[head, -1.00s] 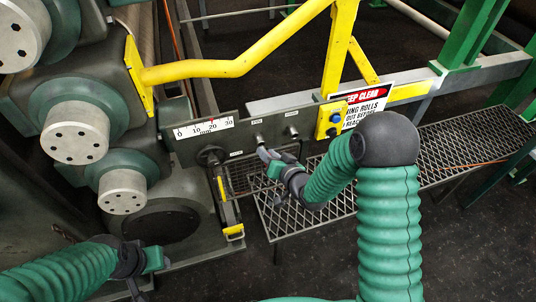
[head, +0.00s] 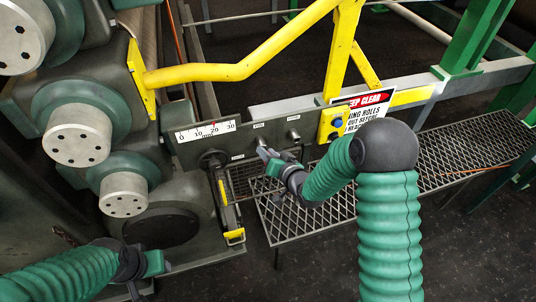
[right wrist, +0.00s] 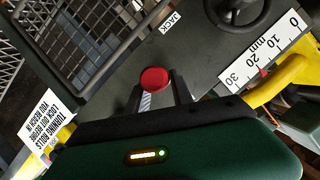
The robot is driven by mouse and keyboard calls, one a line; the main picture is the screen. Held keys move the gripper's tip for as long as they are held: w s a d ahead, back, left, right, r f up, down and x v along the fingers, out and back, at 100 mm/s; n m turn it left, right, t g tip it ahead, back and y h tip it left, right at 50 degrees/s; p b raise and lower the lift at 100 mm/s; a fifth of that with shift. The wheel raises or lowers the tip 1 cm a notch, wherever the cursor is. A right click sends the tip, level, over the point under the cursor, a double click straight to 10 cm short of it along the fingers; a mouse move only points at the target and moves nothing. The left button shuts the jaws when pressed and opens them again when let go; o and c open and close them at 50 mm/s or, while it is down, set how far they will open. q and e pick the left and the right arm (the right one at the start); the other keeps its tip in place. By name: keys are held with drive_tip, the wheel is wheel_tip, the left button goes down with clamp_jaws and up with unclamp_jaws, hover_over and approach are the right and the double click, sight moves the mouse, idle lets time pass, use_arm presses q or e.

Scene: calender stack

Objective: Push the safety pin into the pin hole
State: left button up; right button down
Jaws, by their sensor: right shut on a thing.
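My right gripper (head: 264,153) is at the grey panel (head: 240,139), just below its left stud (head: 260,141). In the right wrist view the gripper (right wrist: 168,91) is shut, with a round red head (right wrist: 154,79) at its fingertips. This looks like the safety pin's head; the shaft is not clearly visible. The pin hole cannot be made out, and I cannot tell how far in the pin is. My left gripper (head: 152,264) is at the lower left, away from the panel, and its finger opening is unclear.
A black handwheel (head: 211,158) and a millimetre scale (head: 207,131) are left of the right gripper. A second stud (head: 293,134) and a yellow button box (head: 333,124) are to its right. A yellow rail (head: 240,70) runs above. A mesh walkway (head: 310,212) lies below.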

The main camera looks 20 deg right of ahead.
drive_tip(key=shift+w+r, duration=0.1)
drive_tip(key=shift+r, duration=0.05)
idle(0.8)
drive_tip(key=shift+d+f+b, duration=0.15)
drive_tip(key=shift+f+b, duration=0.1)
drive_tip(key=shift+b, duration=0.1)
idle(0.6)
drive_tip(key=shift+r, duration=0.15)
idle(0.4)
drive_tip(key=shift+s+f, duration=0.2)
drive_tip(key=shift+s, duration=0.25)
drive_tip(key=shift+s+d+r, duration=0.1)
drive_tip(key=shift+s, duration=0.55)
